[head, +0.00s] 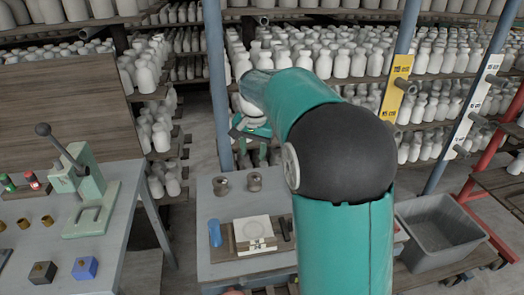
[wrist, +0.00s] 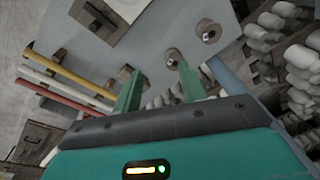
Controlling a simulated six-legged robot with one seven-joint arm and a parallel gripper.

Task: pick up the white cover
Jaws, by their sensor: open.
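A flat white piece (head: 254,229), probably the white cover, lies on a brown board on the small grey table in the head view. In the wrist view a white piece (wrist: 127,7) is cut off by the top edge, beyond my fingertips. My gripper (wrist: 160,70) is open with nothing between its fingers. In the head view my gripper (head: 258,150) hangs above and behind the table's far edge, apart from the white piece, and my arm partly hides it.
Two brown cups (head: 221,185) (head: 254,181) stand at the table's back. A blue cylinder (head: 215,233) is left of the board. A grey bin (head: 438,233) stands right. A green press (head: 88,190) stands on the left bench. Shelves of white bottles (head: 300,55) fill the back.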

